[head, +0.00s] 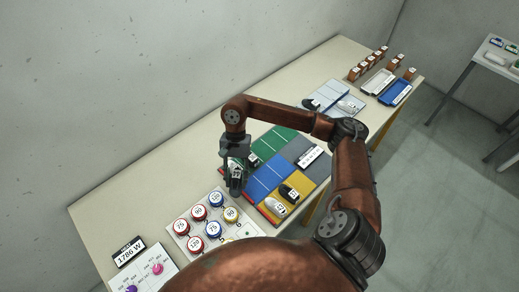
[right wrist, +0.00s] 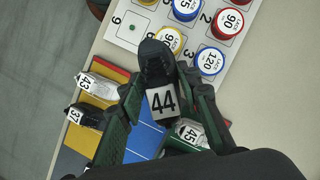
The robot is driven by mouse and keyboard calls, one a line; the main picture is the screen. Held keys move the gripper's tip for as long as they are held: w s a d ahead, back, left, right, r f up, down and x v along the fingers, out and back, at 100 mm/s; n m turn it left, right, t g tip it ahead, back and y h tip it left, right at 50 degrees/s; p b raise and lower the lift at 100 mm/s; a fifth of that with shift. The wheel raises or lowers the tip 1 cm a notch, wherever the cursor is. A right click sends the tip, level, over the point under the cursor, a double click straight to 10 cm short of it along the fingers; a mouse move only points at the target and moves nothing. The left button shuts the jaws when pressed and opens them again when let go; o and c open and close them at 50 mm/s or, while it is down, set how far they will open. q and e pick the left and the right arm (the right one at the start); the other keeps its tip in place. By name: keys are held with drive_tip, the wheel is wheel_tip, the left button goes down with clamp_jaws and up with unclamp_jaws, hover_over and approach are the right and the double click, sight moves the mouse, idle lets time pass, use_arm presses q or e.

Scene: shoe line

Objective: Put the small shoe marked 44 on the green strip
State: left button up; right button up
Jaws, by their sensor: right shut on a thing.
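The small black shoe (right wrist: 152,58) with a white 44 label is between the fingers of my right gripper (right wrist: 160,92) in the right wrist view. My right gripper (head: 236,180) is shut on it, at the near left end of the coloured mat in the head view. The green strip (head: 278,140) is the mat's far left part. A white shoe marked 45 (right wrist: 188,131) is partly hidden by a finger in the right wrist view and appears to be on the green strip. My left gripper is not in view.
The blue strip (head: 268,177) is beside the green one. The yellow strip (head: 302,186) bears a white shoe marked 43 (right wrist: 99,86) and a black one marked 37 (right wrist: 85,116). A white board with numbered round tins (head: 198,212) lies close to the gripper.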

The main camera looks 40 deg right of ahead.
drive_tip(key=w+d+m+t+h+b, duration=0.1)
drive_tip(key=d+m+t+h+b, duration=0.2)
drive_tip(key=d+m+t, duration=1.15)
drive_tip(key=w+d+f+m+g, duration=0.2)
drive_tip(key=w+f+m, duration=0.1)
drive_tip(key=w+d+f+m+g, duration=0.2)
drive_tip(key=w+d+f+m, duration=0.1)
drive_tip(key=w+m, duration=0.1)
drive_tip(key=w+d+f+m+g, duration=0.2)
drive_tip(key=w+d+f+m, duration=0.1)
drive_tip(key=w+m, duration=0.1)
drive_tip(key=shift+w+d+f+m+g, duration=0.1)
drive_tip(key=shift+d+f+m+g, duration=0.05)
drive_tip(key=shift+f+m+g, duration=0.15)
drive_tip(key=shift+w+d+f, duration=0.15)
drive_tip(key=shift+w+f, duration=0.1)
drive_tip(key=shift+f, duration=0.1)
wheel_tip(320, 180, down, 3)
drive_tip(key=shift+f, duration=0.15)
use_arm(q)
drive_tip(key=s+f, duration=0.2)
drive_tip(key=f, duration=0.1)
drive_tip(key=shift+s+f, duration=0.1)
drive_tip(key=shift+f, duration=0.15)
